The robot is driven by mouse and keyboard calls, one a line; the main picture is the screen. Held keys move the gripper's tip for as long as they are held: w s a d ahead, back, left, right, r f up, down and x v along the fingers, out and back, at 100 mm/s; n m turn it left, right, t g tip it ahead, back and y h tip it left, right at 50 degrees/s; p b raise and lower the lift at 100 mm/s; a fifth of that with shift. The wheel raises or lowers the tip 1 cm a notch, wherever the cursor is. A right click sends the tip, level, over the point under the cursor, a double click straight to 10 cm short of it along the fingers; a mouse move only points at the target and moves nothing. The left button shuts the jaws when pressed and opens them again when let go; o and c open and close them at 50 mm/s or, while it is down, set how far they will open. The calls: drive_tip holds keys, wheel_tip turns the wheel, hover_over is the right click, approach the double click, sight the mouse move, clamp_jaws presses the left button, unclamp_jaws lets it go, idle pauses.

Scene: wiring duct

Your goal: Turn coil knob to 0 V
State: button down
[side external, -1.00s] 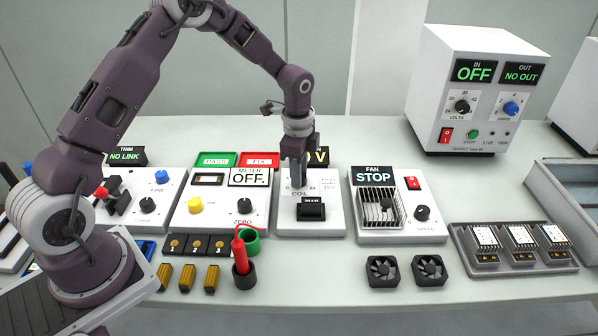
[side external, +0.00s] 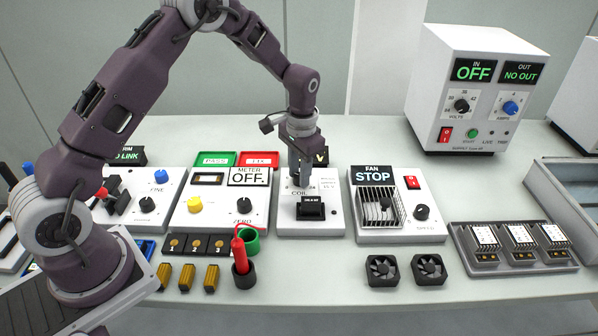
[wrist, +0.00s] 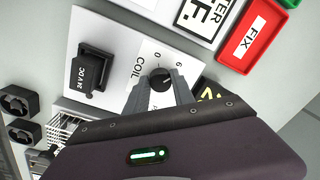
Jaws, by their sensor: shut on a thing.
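The coil box (side external: 326,222) is a white panel in the middle of the bench, marked COIL, with a black 24 V DC socket (side external: 311,208) at its front; the panel also shows in the wrist view (wrist: 122,62). My gripper (side external: 300,184) points down over the box's rear part. In the wrist view my gripper (wrist: 158,92) is shut on the black coil knob (wrist: 159,78), one finger on each side. The scale figures 0 and 6 show beside the knob. Its pointer is too small to read surely. The coil's yellow-lettered display (side external: 321,158) is mostly hidden behind my gripper; only a V shows.
The meter box (side external: 222,205) reads OFF on the left. The fan box (side external: 390,208) reads STOP on the right. Green and red trays (side external: 216,159) lie behind. A red-handled tool (side external: 240,252) stands in front. The power supply (side external: 472,95) stands at the back right.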

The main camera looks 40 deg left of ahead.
drive_tip(key=n, duration=0.6)
drive_tip(key=shift+w, duration=0.1)
drive_tip(key=n, duration=0.6)
drive_tip(key=shift+n, duration=0.3)
idle(0.4)
drive_tip(key=c, duration=1.1)
unclamp_jaws()
drive_tip(key=shift+g, duration=0.3)
drive_tip(key=shift+o, duration=0.2)
drive_tip(key=r, duration=0.7)
drive_tip(key=shift+w+d, duration=0.15)
drive_tip(key=shift+w, duration=0.05)
drive_tip(key=shift+r, duration=0.15)
